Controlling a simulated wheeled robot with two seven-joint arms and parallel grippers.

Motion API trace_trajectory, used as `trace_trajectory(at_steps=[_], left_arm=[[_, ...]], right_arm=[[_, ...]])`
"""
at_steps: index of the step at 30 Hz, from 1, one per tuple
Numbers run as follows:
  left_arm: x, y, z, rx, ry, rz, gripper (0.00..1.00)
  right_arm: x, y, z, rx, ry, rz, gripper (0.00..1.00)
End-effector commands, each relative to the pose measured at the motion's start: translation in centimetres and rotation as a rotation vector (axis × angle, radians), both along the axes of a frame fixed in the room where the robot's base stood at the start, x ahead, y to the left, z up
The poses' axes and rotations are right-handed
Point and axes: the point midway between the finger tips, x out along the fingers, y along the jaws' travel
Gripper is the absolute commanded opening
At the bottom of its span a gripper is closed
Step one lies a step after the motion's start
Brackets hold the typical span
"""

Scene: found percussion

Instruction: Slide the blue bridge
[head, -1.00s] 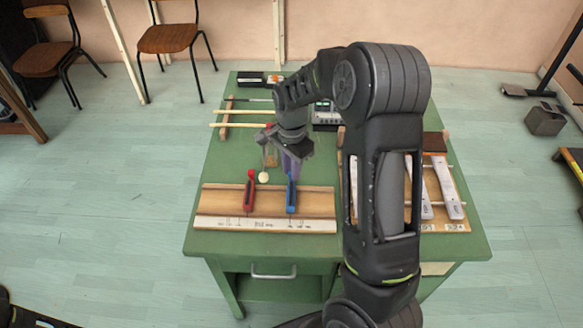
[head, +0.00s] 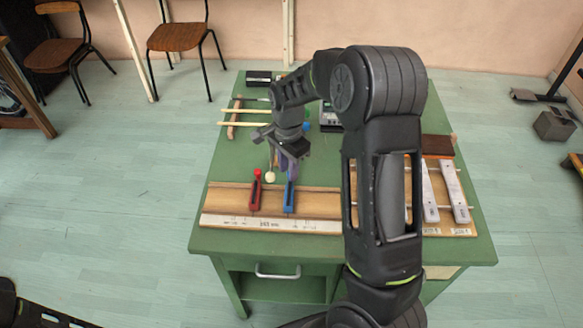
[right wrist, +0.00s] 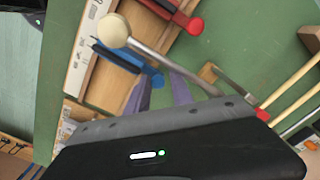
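The blue bridge (head: 290,194) stands upright on the long wooden board (head: 325,205) with a white scale strip along its near edge. The red bridge (head: 255,192) stands to its left, a short gap away. My right gripper (head: 289,168) points down with its purple fingers at the top of the blue bridge. The arm hides the board's right end. My left gripper is out of view; only part of my left arm shows at lower left.
Wooden sticks (head: 243,111) lie at back left. Metal bars (head: 455,190) are at right on the green table (head: 218,160).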

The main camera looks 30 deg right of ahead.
Motion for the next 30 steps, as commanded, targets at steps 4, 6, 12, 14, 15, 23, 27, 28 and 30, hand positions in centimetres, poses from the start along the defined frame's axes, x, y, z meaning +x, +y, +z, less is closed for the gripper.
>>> trace_trajectory(at_steps=[4, 6, 12, 14, 15, 23, 27, 28, 30], left_arm=[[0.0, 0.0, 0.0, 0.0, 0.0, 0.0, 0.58], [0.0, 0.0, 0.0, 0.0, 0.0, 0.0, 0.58], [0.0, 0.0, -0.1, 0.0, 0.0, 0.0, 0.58], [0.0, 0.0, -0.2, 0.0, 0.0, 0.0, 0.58], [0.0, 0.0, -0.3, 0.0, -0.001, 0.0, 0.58], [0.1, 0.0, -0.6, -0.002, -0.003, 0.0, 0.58], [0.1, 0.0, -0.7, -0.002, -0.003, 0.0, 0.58], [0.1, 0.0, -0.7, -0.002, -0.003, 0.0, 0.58], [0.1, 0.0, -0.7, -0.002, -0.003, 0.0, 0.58]], right_arm=[[0.0, 0.0, 0.0, 0.0, 0.001, 0.0, 0.28], [-0.1, 0.0, 0.0, 0.0, 0.001, 0.0, 0.28], [0.0, -0.1, 0.7, -0.001, 0.0, 0.0, 0.28], [0.0, 0.0, 1.4, -0.001, -0.001, 0.001, 0.28], [0.1, 0.0, 2.0, -0.001, -0.002, 0.001, 0.28], [0.1, 0.0, 6.2, -0.001, -0.002, 0.0, 0.28], [0.1, 0.0, 7.6, -0.001, -0.002, 0.001, 0.28], [0.0, 0.1, 7.7, 0.0, -0.001, 0.001, 0.28], [0.0, 0.0, 7.8, 0.0, 0.001, 0.001, 0.28]])
